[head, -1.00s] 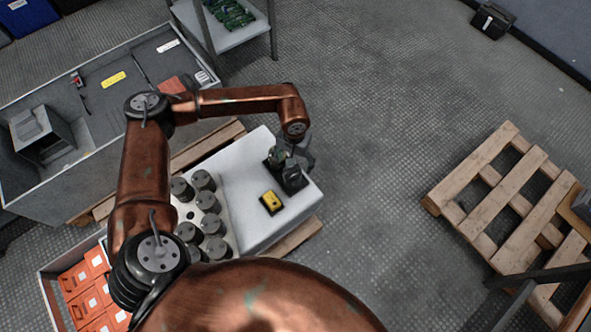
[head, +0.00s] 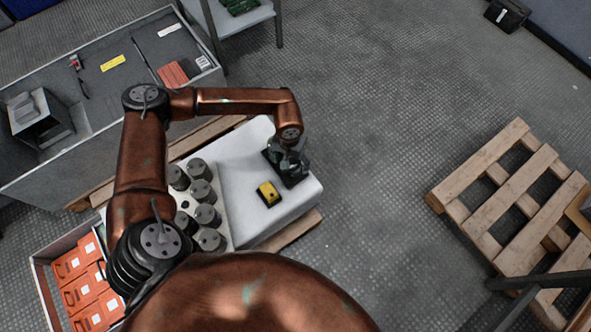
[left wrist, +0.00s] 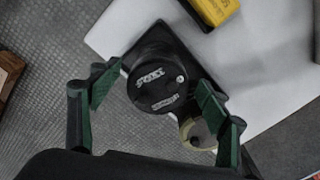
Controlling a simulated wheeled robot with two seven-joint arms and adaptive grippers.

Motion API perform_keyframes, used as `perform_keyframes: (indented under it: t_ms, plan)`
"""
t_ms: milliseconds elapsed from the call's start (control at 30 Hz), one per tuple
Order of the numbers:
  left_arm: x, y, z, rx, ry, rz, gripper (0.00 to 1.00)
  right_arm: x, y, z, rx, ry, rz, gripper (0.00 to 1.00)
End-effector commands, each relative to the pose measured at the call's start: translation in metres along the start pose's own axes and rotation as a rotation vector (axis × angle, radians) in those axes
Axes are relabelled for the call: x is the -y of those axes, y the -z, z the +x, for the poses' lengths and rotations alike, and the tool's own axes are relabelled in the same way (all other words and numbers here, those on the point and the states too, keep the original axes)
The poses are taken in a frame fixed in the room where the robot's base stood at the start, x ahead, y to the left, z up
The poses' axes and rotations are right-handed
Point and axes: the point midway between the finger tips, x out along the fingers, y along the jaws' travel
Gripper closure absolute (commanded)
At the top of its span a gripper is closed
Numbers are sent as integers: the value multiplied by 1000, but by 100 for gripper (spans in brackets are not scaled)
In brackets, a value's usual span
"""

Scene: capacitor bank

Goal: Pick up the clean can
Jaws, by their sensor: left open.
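My left gripper (head: 289,163) is over a black fixture (head: 297,181) at the far right corner of the white bench top. In the left wrist view, the open left gripper (left wrist: 157,98) has its green-padded fingers on either side of a round black top with pale lettering (left wrist: 158,78). A small pale olive round piece (left wrist: 196,134) lies beside the right finger, partly hidden by it. Several grey cans (head: 204,192) stand in a pale rack (head: 224,219) on the bench's left. I cannot tell which one is clean. My right gripper is not in view.
A yellow-and-black block (head: 269,193) sits on the white bench top (head: 248,172) near the fixture; it also shows in the left wrist view (left wrist: 216,10). A box of orange packs (head: 85,285) is lower left. A wooden pallet (head: 511,195) lies right, with clear floor between.

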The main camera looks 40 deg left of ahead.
Motion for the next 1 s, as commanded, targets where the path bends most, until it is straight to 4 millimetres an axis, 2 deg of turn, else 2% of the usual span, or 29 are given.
perform_keyframes:
  t_ms: [133,1000]
  plan:
    - [0,0,-1,0,0,1,32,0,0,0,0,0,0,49]
    - [0,0,0,0,1,1,92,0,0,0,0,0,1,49]
